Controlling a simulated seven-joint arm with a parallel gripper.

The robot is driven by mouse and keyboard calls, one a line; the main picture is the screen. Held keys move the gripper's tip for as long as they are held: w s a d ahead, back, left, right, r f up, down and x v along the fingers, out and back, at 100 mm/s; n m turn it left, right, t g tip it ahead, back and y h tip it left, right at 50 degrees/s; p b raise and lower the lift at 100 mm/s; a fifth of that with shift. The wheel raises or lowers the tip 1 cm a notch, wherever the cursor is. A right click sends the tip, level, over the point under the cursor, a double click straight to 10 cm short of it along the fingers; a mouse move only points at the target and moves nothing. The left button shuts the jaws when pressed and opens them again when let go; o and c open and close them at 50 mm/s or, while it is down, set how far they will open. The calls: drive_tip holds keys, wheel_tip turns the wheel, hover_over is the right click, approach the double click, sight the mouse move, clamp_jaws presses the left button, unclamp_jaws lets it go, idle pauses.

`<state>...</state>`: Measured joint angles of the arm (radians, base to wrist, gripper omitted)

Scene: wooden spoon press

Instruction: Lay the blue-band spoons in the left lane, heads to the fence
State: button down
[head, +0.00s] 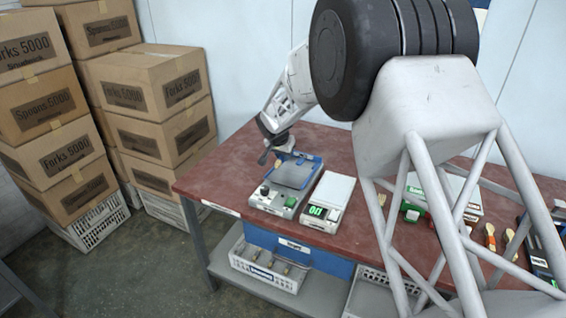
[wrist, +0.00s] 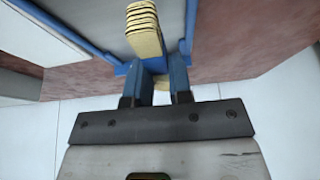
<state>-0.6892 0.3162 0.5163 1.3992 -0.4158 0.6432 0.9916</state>
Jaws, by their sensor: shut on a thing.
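My gripper (head: 268,152) is over the far left side of a grey press with a blue-edged tray (head: 318,158) in the head view. A ribbed stack of pale wooden ends (wrist: 144,30) lies just beyond the fingertips, over the grey tray floor. The lanes and fence are not clear.
A white scale (head: 342,190) with a green display stands right of the press. Pale spoons with coloured bands (head: 490,238) lie at the table's right, partly behind my arm. Cardboard boxes (head: 150,80) are stacked left of the red-brown table (head: 225,165). A wall is close behind.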

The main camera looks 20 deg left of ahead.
sight(283, 161)
drive_tip(key=shift+f, duration=0.1)
idle(0.3)
drive_tip(key=shift+f, duration=1.65)
drive_tip(key=shift+f, duration=0.3)
drive_tip(key=c, duration=1)
unclamp_jaws()
drive_tip(key=shift+r, duration=0.45)
drive_tip(key=v, duration=1.1)
drive_tip(key=shift+s+r, duration=0.2)
drive_tip(key=shift+r, duration=0.1)
